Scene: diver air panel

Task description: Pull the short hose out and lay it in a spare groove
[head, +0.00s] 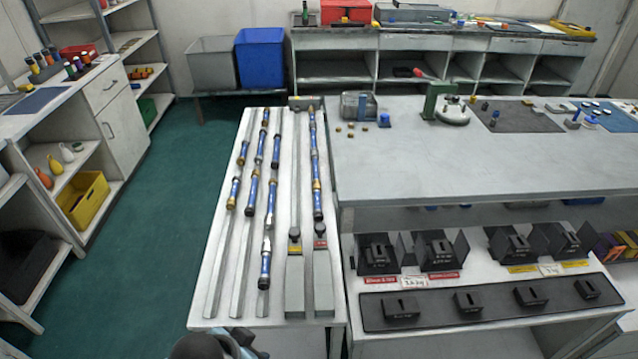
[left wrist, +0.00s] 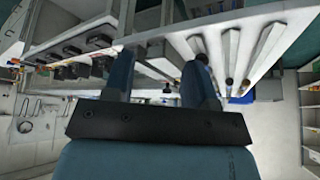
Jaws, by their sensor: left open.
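Several blue hoses with brass and dark ends lie lengthwise on a long pale panel (head: 328,337) with raised grey strips and grooves between them. One hose piece (head: 266,262) lies nearest the front; a short piece (head: 276,150) lies farther back. A longer run (head: 316,165) lies along the right side. I cannot tell which is the short hose. My left gripper (head: 240,342) shows only partly at the panel's front edge. In the left wrist view its fingers (left wrist: 158,66) are apart with no hose between them. My right gripper is in neither view.
A higher bench (head: 460,165) and a shelf of black holders (head: 438,250) adjoin on the right. Green floor (head: 165,220) is clear left.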

